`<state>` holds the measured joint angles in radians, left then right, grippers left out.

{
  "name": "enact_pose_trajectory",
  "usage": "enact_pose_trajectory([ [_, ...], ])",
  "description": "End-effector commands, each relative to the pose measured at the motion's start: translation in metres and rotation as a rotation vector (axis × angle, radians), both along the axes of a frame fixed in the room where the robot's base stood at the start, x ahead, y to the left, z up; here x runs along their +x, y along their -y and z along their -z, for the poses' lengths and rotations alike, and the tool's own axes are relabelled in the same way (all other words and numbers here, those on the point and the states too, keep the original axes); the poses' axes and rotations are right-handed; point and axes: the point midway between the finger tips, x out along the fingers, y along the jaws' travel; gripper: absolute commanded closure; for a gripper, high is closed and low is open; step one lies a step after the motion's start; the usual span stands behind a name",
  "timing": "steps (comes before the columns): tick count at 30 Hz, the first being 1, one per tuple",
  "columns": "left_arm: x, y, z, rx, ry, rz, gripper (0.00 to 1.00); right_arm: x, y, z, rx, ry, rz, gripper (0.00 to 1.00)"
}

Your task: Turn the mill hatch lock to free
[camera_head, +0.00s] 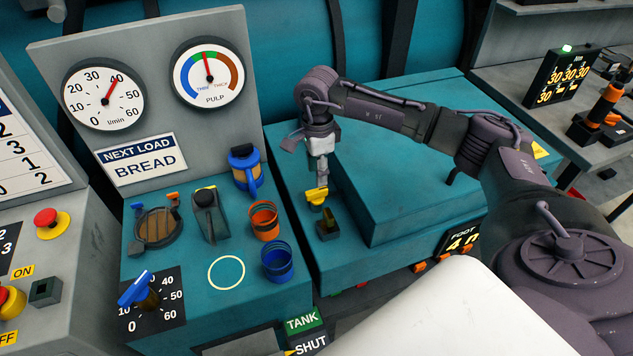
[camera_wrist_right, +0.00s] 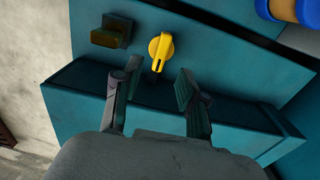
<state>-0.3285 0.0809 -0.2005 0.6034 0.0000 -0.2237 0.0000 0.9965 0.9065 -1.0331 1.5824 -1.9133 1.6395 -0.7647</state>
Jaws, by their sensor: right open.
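The yellow lock knob (camera_head: 316,196) sits on the teal mill housing, left of the raised teal block. In the right wrist view the knob (camera_wrist_right: 160,50) is a small round turn-piece with a dark slot. My right gripper (camera_head: 319,178) hangs over it, pointing down. In the right wrist view my right gripper (camera_wrist_right: 158,82) is open, one finger on each side below the knob. The fingers look apart from the knob. Any lock markings cannot be read. My left gripper is not in view.
A dark block with an amber window (camera_head: 327,226) stands close beside the knob; it also shows in the wrist view (camera_wrist_right: 111,31). The raised teal block (camera_head: 400,190) is to the right.

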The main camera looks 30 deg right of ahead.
Motion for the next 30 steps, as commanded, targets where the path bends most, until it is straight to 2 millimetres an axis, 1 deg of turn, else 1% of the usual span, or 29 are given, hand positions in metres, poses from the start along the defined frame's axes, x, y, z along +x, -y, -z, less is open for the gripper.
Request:
enact_pose_trajectory([
  [1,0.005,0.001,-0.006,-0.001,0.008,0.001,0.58,-0.001,0.0,0.009,0.0,-0.005,0.0,0.58],
  [3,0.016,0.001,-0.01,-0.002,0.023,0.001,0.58,-0.001,-0.001,0.023,0.001,-0.005,0.001,0.58],
  [6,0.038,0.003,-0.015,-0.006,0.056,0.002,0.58,-0.001,-0.001,0.039,0.001,-0.004,0.0,0.58],
  [9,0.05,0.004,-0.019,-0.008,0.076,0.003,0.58,0.0,-0.001,0.052,0.001,-0.002,0.0,0.58],
  [11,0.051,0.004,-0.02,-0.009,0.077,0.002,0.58,0.0,-0.001,0.057,0.002,-0.001,0.0,0.58],
  [15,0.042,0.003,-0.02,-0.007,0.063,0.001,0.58,0.0,-0.001,0.062,0.002,0.001,0.0,0.58],
  [18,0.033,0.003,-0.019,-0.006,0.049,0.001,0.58,0.0,-0.001,0.063,0.002,0.001,0.0,0.58],
  [22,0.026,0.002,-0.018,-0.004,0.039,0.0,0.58,0.0,-0.001,0.063,0.002,0.001,0.0,0.58],
  [23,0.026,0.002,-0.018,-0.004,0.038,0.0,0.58,0.0,-0.001,0.063,0.002,0.001,0.0,0.62],
  [27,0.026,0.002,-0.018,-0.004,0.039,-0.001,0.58,0.0,-0.001,0.063,0.002,0.001,0.0,0.85],
  [30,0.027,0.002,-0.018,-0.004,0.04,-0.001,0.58,0.0,-0.001,0.063,0.002,0.001,0.0,1.0],
])
